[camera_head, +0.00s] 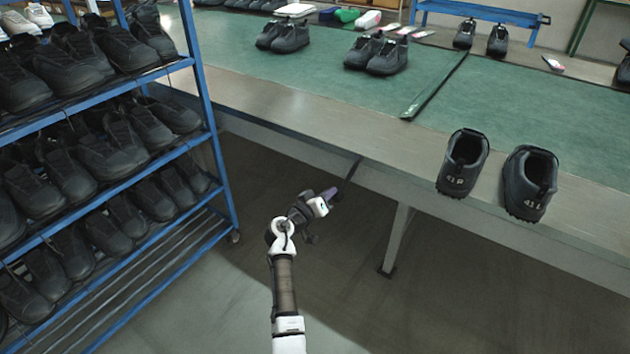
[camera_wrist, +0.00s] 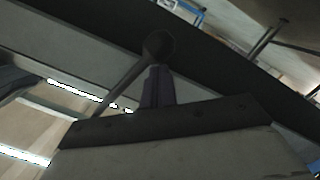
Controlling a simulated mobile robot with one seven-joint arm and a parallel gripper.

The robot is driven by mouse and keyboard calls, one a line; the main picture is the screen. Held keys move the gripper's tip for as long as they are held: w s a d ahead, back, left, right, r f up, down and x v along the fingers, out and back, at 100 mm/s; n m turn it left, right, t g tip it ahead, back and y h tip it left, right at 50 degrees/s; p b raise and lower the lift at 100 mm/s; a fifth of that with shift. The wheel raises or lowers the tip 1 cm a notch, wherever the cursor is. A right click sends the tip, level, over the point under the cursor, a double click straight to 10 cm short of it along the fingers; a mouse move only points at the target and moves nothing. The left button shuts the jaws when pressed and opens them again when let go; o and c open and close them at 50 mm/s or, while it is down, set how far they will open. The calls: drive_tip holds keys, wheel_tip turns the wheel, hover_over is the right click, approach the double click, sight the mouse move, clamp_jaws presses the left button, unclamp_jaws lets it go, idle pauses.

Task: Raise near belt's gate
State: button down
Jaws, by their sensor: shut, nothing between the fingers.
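A dark bar, which looks like the gate (camera_head: 436,88), crosses the green near belt (camera_head: 540,110) and sits low on its surface. A thin dark lever (camera_head: 352,172) hangs at the belt's front edge, below the metal rim. In the wrist view the lever shows as a rod (camera_wrist: 122,88) with a round dark knob (camera_wrist: 158,45). My gripper (camera_head: 330,194) is below the belt edge, just left of the lever. Its purple-grey fingers (camera_wrist: 157,80) are shut and empty, their tips close to the knob. I cannot tell whether they touch it.
A blue rack (camera_head: 205,95) full of black shoes stands at the left. Two black shoes (camera_head: 463,163) (camera_head: 530,182) stand on the belt's front rim at the right. More shoes (camera_head: 378,54) sit on the belt. A table leg (camera_head: 398,238) stands right of my arm. The floor around is clear.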

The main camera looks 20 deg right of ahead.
drive_tip(key=s+d+n+h+p, duration=0.1)
drive_tip(key=s+d+n+p, duration=0.2)
drive_tip(key=s+d+n, duration=0.5)
drive_tip(key=shift+s+d+r+n+h+p, duration=0.3)
drive_tip(key=shift+s+d+r+n+p, duration=0.1)
drive_tip(key=shift+s+n, duration=1.15)
drive_tip(key=shift+s, duration=0.1)
